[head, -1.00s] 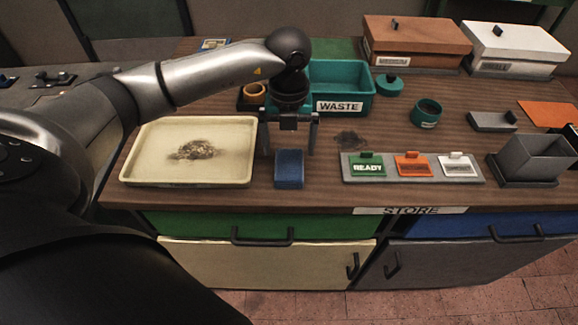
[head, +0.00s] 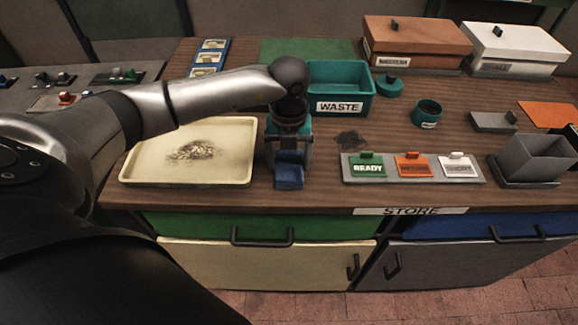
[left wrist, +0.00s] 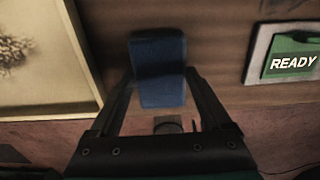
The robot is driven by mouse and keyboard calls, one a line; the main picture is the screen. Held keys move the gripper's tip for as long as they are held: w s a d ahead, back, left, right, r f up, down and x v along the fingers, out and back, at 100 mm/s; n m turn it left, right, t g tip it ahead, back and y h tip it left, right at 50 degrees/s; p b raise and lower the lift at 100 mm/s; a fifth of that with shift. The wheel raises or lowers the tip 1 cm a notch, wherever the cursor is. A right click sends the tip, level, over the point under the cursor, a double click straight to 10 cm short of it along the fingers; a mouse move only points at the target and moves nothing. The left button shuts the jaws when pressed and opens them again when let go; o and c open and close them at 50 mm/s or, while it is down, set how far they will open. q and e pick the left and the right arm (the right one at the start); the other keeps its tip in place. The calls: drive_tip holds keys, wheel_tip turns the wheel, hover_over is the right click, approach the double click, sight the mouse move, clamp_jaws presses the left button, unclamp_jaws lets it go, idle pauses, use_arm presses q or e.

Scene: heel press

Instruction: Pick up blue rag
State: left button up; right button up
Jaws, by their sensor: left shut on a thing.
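The blue rag (head: 289,172) is a small folded block on the wooden worktop, near its front edge and right of the cream tray. In the left wrist view the rag (left wrist: 158,70) shows between the two fingers. My left gripper (head: 289,165) points down over the rag and is shut on it. The gripper also shows in the left wrist view (left wrist: 160,95). The rag appears at table level; whether it is clear of the surface cannot be told. My right gripper is not in view.
The cream tray (head: 133,170) with a brown pile stands close to the left. The teal WASTE bin (head: 340,106) is behind. A grey rack (head: 415,180) with READY and other tags is to the right, near a dark stain (head: 350,138). Bare wood lies between.

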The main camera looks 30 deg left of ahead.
sight(289, 164)
use_arm(q)
drive_tip(key=c, duration=0.4)
drive_tip(key=shift+r, duration=0.1)
wheel_tip(289, 164, up, 20)
drive_tip(key=p, duration=0.1)
drive_tip(key=shift+p, duration=0.4)
